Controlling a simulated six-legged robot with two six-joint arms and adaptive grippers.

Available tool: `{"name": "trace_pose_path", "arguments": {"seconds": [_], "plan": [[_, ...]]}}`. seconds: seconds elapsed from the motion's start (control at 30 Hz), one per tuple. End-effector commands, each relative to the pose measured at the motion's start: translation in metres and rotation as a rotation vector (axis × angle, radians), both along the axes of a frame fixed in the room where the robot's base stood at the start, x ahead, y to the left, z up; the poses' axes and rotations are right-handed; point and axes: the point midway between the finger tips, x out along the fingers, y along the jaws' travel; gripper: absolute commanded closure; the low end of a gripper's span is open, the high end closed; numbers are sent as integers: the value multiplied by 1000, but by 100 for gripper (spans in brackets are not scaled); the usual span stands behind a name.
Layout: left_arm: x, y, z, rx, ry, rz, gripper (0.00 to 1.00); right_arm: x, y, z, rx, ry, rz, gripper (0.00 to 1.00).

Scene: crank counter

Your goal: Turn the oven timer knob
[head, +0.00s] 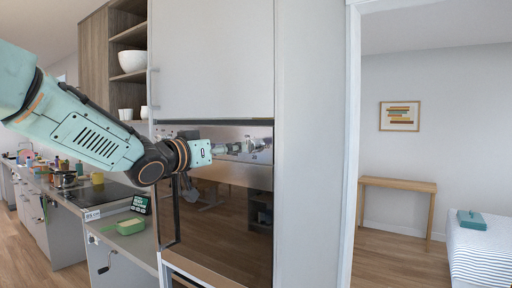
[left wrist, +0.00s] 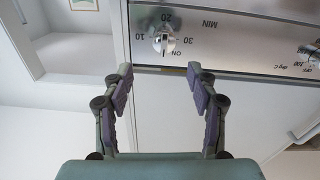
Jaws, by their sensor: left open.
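The oven timer knob (left wrist: 163,42) is a small silver knob on the oven's steel control panel (left wrist: 235,38). In the left wrist view the panel appears upside down, with 10, 20, 30, MIN and ON printed around the knob. My left gripper (left wrist: 160,70) is open, its two dark fingers apart, with the knob ahead and roughly centred between them. They do not appear to touch it. In the head view my left gripper (head: 238,147) is in front of the panel above the oven door (head: 225,215), and the knob cannot be made out clearly there. My right gripper is not in view.
A second knob (left wrist: 314,56), with temperature markings, is at the right of the wrist view. A tall cabinet (head: 212,60) is above the oven. A doorway opens at the right.

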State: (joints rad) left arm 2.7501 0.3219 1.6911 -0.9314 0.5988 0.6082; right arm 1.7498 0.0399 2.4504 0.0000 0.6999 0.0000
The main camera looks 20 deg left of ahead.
Motion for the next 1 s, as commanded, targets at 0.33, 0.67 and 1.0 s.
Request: {"name": "trace_pose_path", "arguments": {"seconds": [0.33, 0.67, 1.0], "plan": [[17, 1, -2, -48, 32, -4, 42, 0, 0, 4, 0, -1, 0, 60], [61, -17, 0, -49, 30, -7, 42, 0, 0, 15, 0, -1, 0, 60], [75, -26, -2, -50, 30, -8, 42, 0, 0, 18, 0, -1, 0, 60]]}}
